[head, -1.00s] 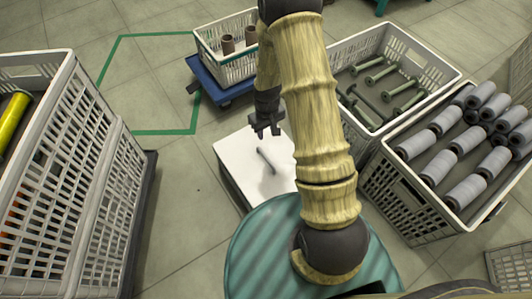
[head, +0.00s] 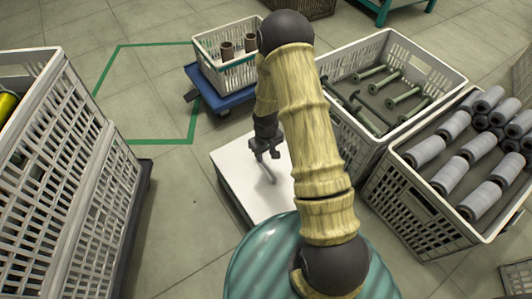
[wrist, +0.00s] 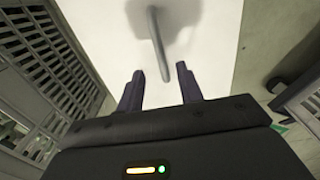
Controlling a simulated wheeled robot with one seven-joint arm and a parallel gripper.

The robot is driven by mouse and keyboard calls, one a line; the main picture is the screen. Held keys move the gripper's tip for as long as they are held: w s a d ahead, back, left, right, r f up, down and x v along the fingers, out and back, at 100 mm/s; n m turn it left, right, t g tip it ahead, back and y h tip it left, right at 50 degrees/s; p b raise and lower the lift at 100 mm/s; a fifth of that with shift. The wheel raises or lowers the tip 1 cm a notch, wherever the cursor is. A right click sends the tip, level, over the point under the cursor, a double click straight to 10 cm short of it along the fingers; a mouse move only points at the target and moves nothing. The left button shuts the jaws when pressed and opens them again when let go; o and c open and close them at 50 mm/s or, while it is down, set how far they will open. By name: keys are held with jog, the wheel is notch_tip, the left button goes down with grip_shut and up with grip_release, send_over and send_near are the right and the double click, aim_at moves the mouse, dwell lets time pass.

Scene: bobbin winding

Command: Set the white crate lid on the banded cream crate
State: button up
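The white crate lid (head: 240,180) lies flat, low down in front of me, with a thin grey bar handle (head: 267,174) standing out from its top. What bears it is mostly hidden. My gripper (head: 265,154) is over the lid, just by the handle's far end. In the wrist view my gripper (wrist: 161,88) is open, its two dark fingers apart with nothing between them. The handle (wrist: 158,45) is just ahead of the fingertips there. The cream crate with a teal band (head: 206,56) stands on a blue dolly behind the lid; it holds brown tubes.
A crate of green bobbins (head: 345,120) and a crate of grey spools (head: 415,205) stand at the right. Tall white crates (head: 60,170) stand at the left. A teal striped round surface (head: 258,262) is in front. A green line (head: 160,141) marks clear floor left of the lid.

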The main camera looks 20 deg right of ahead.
aim_at(266, 166)
notch_tip(266, 166, down, 3)
jog(key=shift+f+b, duration=0.2)
jog(key=shift+b, duration=1.05)
jog(key=shift+f+b, duration=0.65)
jog(key=shift+f, duration=1.2)
grip_shut()
notch_tip(266, 166, up, 5)
jog(key=p, duration=0.5)
jog(key=shift+r, duration=0.15)
